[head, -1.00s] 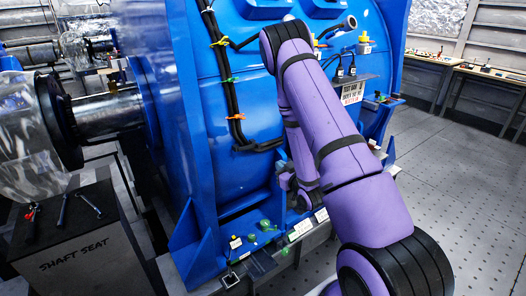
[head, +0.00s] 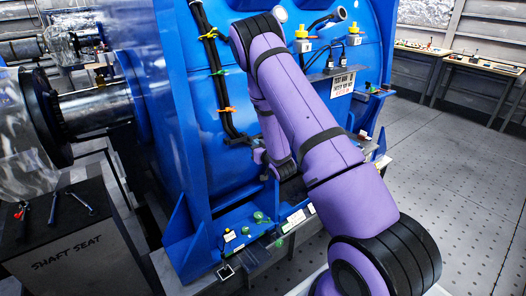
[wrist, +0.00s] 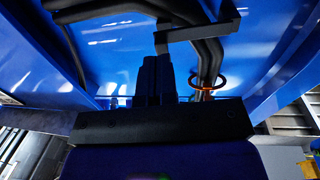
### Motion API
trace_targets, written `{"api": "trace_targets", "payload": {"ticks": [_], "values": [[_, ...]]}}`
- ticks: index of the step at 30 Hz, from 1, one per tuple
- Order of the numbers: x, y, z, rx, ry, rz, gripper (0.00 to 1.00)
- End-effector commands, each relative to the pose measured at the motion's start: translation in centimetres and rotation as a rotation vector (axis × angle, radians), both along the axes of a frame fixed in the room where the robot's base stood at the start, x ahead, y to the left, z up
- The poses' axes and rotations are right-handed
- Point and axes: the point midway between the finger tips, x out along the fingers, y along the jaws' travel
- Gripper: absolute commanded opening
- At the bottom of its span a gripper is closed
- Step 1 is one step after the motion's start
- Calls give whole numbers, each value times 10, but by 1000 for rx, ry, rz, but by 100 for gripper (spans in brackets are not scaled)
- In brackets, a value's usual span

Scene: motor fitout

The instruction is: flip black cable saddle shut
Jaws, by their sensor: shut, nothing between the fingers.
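The black cable saddle (wrist: 200,31) shows in the wrist view as a dark bar across the thick black cables (wrist: 208,60). One end turns up at the right and the other turns down just above my fingertips. I cannot tell whether it is latched. In the head view the saddle (head: 236,139) is a small dark shape low on the cable run, hard to make out. My gripper (wrist: 154,62) is shut and empty, its tips close to the saddle's left end; contact cannot be told. In the head view my gripper is mostly hidden by my arm.
An orange tie (wrist: 208,84) rings the cables right of my fingers. Yellow (head: 209,34), green and orange (head: 227,109) ties hold the cables to the blue motor housing (head: 200,150). A ledge with small fittings (head: 258,216) lies below. A shaft seat block (head: 70,250) stands left.

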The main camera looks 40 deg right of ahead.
Motion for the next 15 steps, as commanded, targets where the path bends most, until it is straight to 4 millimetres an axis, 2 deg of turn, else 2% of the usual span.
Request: {"api": "trace_targets", "payload": {"ticks": [6, 15], "values": [[17, -2, 0, 1, -1, 1, 0], [19, -2, -1, 1, 0, 0, 0]]}}
